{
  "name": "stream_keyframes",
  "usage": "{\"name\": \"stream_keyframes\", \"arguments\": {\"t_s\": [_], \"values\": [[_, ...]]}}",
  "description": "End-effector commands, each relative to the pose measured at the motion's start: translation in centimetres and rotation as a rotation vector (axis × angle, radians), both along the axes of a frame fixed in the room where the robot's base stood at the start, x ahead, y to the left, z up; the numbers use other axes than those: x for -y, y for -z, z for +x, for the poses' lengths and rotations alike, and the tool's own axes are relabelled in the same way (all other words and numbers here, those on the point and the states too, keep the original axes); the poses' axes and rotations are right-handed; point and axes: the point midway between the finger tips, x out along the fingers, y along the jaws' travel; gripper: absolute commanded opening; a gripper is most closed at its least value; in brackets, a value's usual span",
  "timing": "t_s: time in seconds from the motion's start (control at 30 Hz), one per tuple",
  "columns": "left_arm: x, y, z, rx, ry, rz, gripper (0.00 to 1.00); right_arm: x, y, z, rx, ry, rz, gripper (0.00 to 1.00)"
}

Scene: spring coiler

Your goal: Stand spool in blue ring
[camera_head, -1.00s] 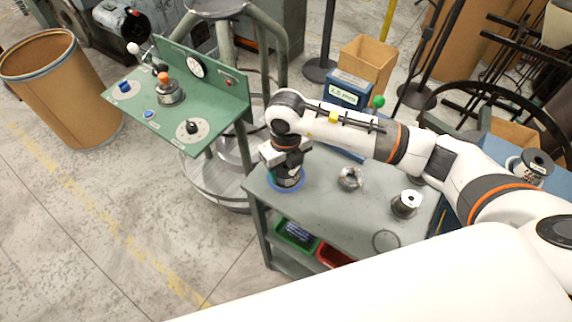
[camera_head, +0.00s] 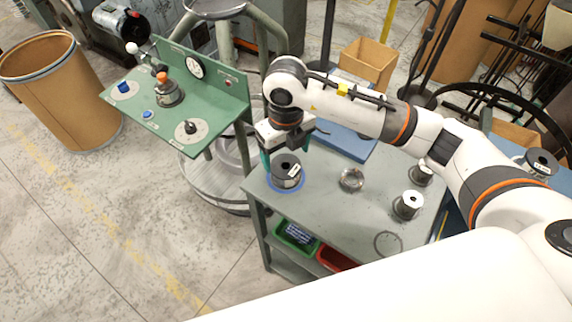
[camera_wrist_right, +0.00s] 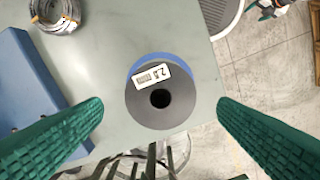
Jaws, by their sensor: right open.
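A dark grey spool (camera_head: 286,170) with a white label stands upright on the grey cart top, within the blue ring (camera_head: 271,185). Blue shows along its foot in the head view. In the right wrist view the spool's round top (camera_wrist_right: 160,108) with its dark centre hole covers most of the ring (camera_wrist_right: 150,60). My right gripper (camera_head: 282,152) is above the spool. Its green fingers are spread wide on either side of the spool, with clear gaps and no contact visible in the wrist view. My left gripper is not in view.
On the cart, a coil of wire (camera_head: 352,179) lies right of the spool, and two other spools (camera_head: 408,205) stand farther right. A blue surface (camera_head: 345,140) lies behind. A green control stand (camera_head: 190,105) is left of the cart.

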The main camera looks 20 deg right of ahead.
Motion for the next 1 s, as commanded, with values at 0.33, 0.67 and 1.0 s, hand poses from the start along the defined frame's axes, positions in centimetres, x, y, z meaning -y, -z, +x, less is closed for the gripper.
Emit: {"name": "stream_keyframes", "arguments": {"t_s": [0.33, 0.67, 1.0], "values": [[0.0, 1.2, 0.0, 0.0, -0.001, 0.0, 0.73, 0.0, -5.3, 0.0, 0.0, -0.001, 0.0, 0.82], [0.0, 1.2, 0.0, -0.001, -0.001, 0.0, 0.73, 0.0, -5.8, -0.1, -0.001, -0.001, 0.0, 0.82], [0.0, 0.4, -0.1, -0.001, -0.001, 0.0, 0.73, 0.0, -6.5, 0.0, 0.0, -0.001, 0.0, 0.82]]}}
